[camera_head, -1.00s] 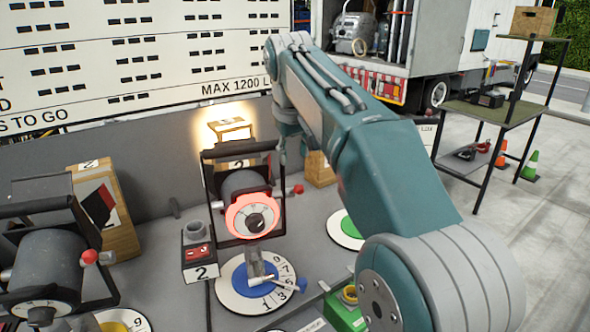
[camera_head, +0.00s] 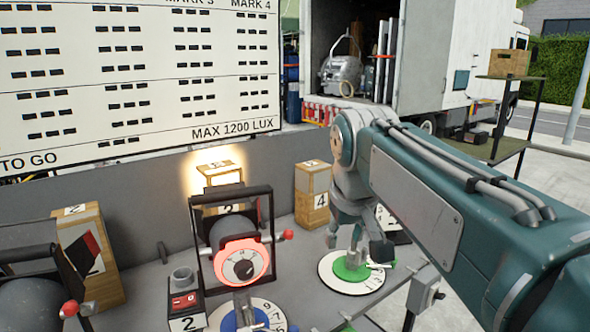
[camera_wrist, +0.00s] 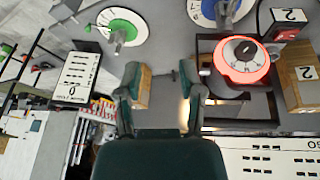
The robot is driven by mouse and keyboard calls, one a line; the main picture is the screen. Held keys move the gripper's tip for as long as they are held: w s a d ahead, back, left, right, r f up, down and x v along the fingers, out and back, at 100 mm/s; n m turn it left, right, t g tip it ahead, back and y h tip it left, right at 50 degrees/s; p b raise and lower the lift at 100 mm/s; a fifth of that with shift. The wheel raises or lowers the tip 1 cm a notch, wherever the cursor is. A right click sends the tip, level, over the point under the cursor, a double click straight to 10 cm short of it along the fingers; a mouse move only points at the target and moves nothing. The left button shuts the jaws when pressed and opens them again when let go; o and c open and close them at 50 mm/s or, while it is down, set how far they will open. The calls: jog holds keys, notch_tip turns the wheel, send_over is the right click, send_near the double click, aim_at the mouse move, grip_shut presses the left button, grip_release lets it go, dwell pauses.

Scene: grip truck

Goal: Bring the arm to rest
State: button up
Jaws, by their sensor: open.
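My arm reaches in from the right of the head view, bent at its elbow.
A wooden box marked 4 (camera_head: 312,192) stands behind the dial. A control box marked 2 (camera_head: 186,305) and a dark-framed lamp stand left. A white board (camera_head: 140,80) rises behind the bench. An open truck (camera_head: 440,60) and a shelf (camera_head: 500,147) stand at the right rear.

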jog(key=s+d+f+m+t, duration=0.1)
jog(key=s+d+f+m, duration=0.2)
jog(key=s+d+f, duration=0.4)
jog(key=s+f, duration=0.8)
jog(key=s, duration=0.3)
jog(key=shift+s+d+f, duration=0.15)
jog(key=shift+f, duration=0.05)
